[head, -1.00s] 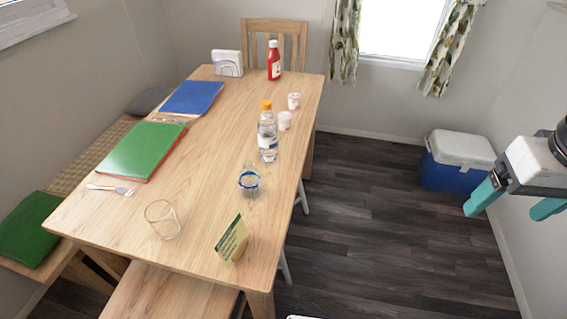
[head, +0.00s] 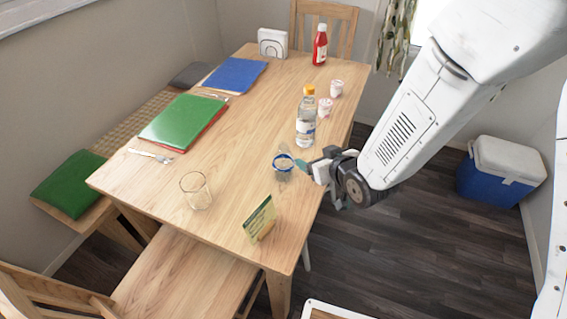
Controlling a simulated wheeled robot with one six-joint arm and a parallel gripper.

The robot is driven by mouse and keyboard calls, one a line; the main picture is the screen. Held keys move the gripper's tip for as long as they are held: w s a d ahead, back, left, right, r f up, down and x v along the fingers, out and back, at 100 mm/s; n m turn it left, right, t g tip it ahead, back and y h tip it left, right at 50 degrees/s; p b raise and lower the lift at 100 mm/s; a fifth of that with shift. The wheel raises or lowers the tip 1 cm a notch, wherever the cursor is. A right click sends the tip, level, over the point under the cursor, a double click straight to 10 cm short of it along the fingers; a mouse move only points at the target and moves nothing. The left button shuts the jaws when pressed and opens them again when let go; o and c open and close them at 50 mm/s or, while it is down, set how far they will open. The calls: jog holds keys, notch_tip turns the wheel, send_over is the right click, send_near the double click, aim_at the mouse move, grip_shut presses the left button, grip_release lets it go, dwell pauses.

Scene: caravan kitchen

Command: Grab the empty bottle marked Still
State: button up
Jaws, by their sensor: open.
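One is a clear bottle with an orange cap and a white and blue label (head: 306,118). The other is a shorter clear bottle with a blue band (head: 283,165), nearer to me and seen steeply from above. The lettering on both is too small to read. My gripper (head: 308,166) is at the table's right edge, level with the shorter bottle and just right of it. Its teal fingers point left at that bottle and are open. Whether they touch it I cannot tell.
A drinking glass (head: 196,190) and a small standing card (head: 260,219) are on the near part of the table. Two small pots (head: 326,107) and a red ketchup bottle (head: 320,45) stand farther back. A blue and white cool box (head: 501,171) is on the floor at right.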

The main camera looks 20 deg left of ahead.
aim_at(284, 163)
jog(key=shift+n+y, duration=0.5)
jog(key=shift+y, duration=0.4)
jog(key=s+a+f, duration=0.1)
jog(key=a, duration=0.1)
jog(key=s+a+f, duration=0.2)
jog(key=shift+a+f, duration=0.1)
jog(key=shift+f, duration=0.2)
jog(key=shift+a+f, duration=0.15)
jog(key=shift+a, duration=0.1)
jog(key=x, duration=0.7)
jog(key=shift+w+a+f, duration=0.1)
jog(key=shift+a+f, duration=0.05)
jog(key=c, duration=1)
